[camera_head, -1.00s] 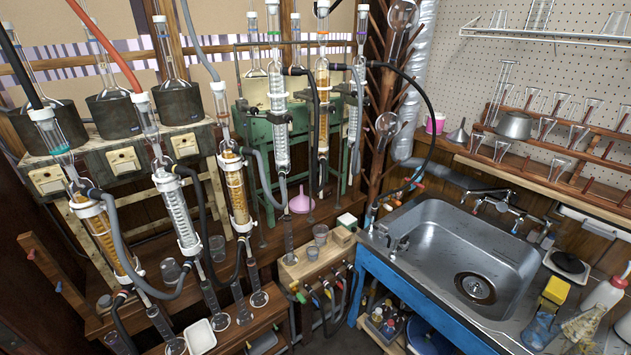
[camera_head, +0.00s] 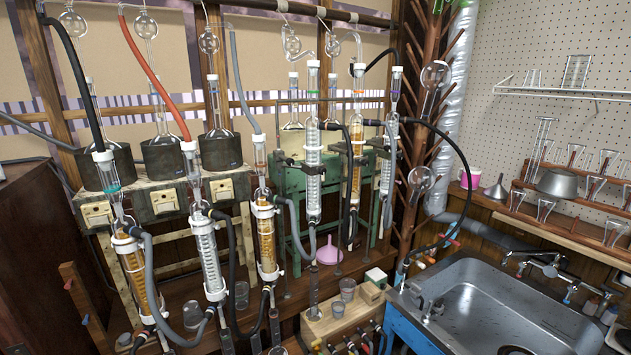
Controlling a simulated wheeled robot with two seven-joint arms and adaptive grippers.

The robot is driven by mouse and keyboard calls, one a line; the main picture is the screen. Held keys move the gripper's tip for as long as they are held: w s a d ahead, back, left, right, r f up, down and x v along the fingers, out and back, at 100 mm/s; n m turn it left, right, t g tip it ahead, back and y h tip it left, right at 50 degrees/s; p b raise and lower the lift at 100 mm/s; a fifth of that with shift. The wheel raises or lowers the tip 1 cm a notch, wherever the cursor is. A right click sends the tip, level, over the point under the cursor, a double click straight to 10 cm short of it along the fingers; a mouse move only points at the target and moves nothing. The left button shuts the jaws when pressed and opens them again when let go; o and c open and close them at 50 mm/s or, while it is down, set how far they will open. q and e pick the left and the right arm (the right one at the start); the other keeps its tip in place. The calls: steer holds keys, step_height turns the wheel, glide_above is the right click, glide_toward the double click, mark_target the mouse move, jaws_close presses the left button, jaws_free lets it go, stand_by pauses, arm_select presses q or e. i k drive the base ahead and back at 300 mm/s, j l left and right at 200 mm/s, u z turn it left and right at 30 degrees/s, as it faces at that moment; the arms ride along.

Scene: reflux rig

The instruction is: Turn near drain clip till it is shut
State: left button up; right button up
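I cannot single out the near drain clip for certain. Several glass condensers stand in rows with hoses on them. The leftmost nearer condenser (camera_head: 135,272) has amber contents and a grey hose (camera_head: 158,318) curving from its side. A clear coil condenser (camera_head: 209,262) stands beside it, and another amber one (camera_head: 266,238) is to its right. A wooden manifold box (camera_head: 325,325) with small coloured fittings and hoses sits at the bottom centre, cut off by the frame edge. Neither of my grippers is in view.
A metal sink (camera_head: 480,310) in a blue frame is at the lower right. Heating mantles (camera_head: 172,155) with flasks stand on a bench at the left. A wooden drying rack (camera_head: 413,150) stands left of the silver duct.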

mark_target(438, 304)
steer(key=i+l+z, duration=0.3)
steer(key=z, duration=0.2)
steer(key=i+z, duration=0.5)
